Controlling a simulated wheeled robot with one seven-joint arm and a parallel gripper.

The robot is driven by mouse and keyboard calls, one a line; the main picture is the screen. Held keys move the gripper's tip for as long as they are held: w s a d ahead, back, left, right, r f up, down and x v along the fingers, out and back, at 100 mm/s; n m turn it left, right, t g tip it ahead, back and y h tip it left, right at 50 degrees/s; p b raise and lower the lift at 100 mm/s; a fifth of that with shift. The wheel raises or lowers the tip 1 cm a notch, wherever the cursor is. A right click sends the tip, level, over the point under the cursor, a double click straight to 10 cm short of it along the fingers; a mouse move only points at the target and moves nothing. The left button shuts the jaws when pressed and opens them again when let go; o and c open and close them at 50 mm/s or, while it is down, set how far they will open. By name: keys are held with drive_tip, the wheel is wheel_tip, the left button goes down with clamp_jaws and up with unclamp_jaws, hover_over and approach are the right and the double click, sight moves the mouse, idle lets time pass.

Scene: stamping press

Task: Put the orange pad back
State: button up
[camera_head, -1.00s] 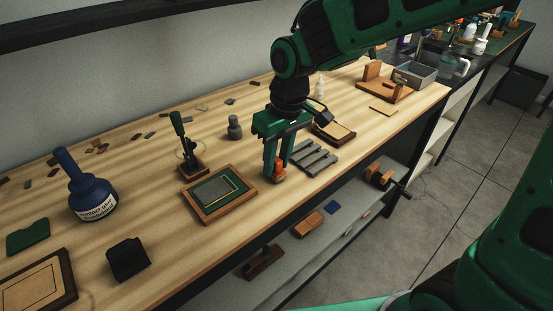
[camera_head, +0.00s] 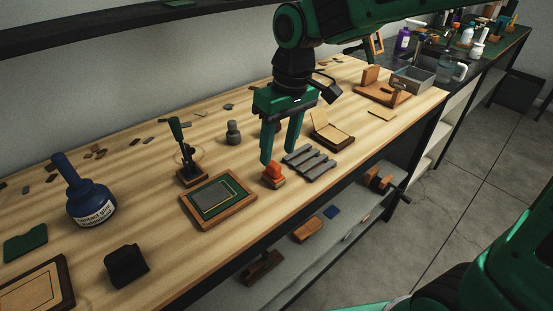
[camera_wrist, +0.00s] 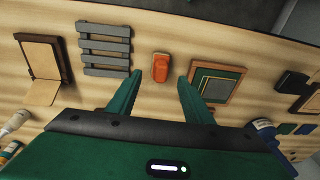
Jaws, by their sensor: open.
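The orange pad (camera_head: 272,171) is a small orange block on a lighter wooden base. It stands on the bench near the front edge, between the framed green board and the grey slatted rack (camera_head: 309,161). It also shows in the wrist view (camera_wrist: 161,67), ahead of my fingertips and between their lines. My gripper (camera_head: 279,156) is open and empty, raised just above and behind the pad. The fingers in the wrist view (camera_wrist: 157,82) are apart, with nothing between them.
The wood-framed green board (camera_head: 217,199) lies left of the pad. A small press with a green handle (camera_head: 187,160) and a grey weight (camera_head: 233,132) stand behind. An open wooden case (camera_head: 332,137) lies beyond the rack. A blue glue bottle (camera_head: 90,200) stands at left.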

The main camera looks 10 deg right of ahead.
wheel_tip(320, 180, up, 6)
drive_tip(key=shift+s+d, duration=0.2)
drive_tip(key=shift+d, duration=0.2)
drive_tip(key=s+d+f+m+h, duration=0.1)
drive_tip(key=s+d+f+m, duration=0.15)
drive_tip(key=d, duration=0.75)
drive_tip(key=s+d+f+m, duration=0.15)
drive_tip(key=d+m, duration=0.25)
drive_tip(key=d, duration=0.7)
drive_tip(key=s+d+f+m, duration=0.3)
drive_tip(key=s+d, duration=0.3)
drive_tip(key=s, duration=0.2)
drive_tip(key=s+d+f+m, duration=0.2)
drive_tip(key=s+d+m, duration=0.1)
drive_tip(key=s+d, duration=0.3)
drive_tip(key=shift+s+d+f+m+g, duration=0.3)
drive_tip(key=shift+s+d+f+m, duration=0.1)
drive_tip(key=shift+s, duration=0.65)
